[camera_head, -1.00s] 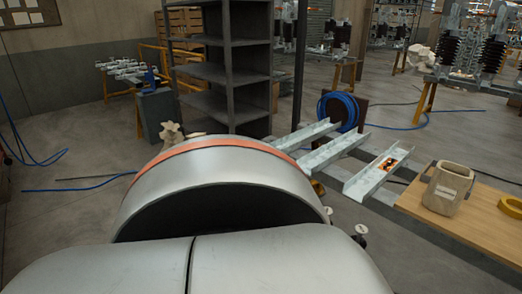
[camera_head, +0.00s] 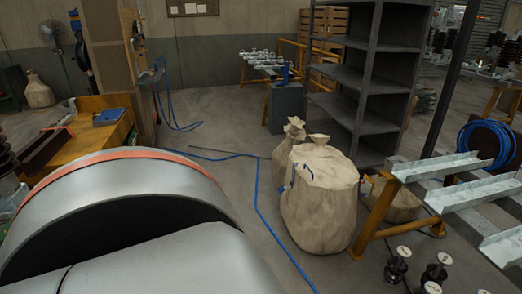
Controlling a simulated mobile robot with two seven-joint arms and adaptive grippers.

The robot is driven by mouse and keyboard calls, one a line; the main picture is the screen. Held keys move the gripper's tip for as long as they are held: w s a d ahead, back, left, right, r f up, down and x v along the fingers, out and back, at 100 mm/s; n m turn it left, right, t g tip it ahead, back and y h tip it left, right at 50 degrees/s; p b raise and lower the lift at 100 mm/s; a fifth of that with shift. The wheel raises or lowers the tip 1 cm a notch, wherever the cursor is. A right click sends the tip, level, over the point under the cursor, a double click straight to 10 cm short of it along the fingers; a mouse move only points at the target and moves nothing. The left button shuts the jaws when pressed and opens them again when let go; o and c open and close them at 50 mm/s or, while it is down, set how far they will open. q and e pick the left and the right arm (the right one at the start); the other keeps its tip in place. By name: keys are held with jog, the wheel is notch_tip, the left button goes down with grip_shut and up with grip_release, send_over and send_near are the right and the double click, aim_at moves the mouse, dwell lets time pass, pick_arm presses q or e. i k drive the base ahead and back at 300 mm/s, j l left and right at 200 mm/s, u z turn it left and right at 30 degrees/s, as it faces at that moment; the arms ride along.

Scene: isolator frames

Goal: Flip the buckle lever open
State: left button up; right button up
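I cannot make out a buckle lever in the head view. No isolator frame with a buckle can be told apart nearby. Neither of my grippers is in view. The large silver rounded shape with an orange band at the lower left is part of my own body and hides the floor behind it.
Tied sacks (camera_head: 320,195) stand on the floor in the middle. Metal channels (camera_head: 445,165) rest on a yellow-legged stand at the right, with dark insulator pieces (camera_head: 396,268) below. A grey shelf (camera_head: 365,85) stands behind. A wooden workbench (camera_head: 95,130) is at the left. A blue cable (camera_head: 262,205) crosses open floor.

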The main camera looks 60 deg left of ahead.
aim_at(282, 188)
jog(key=u, duration=2.35)
jog(key=i+u, duration=0.15)
jog(key=i, duration=1.05)
jog(key=i+l+u, duration=0.15)
jog(key=i, duration=1.75)
jog(key=i+z, duration=0.15)
jog(key=i, duration=0.6)
jog(key=i+z, duration=0.25)
jog(key=i, duration=0.3)
jog(key=i+z, duration=0.3)
jog(key=i, duration=0.2)
jog(key=i+j+z, duration=0.25)
jog(key=i, duration=0.25)
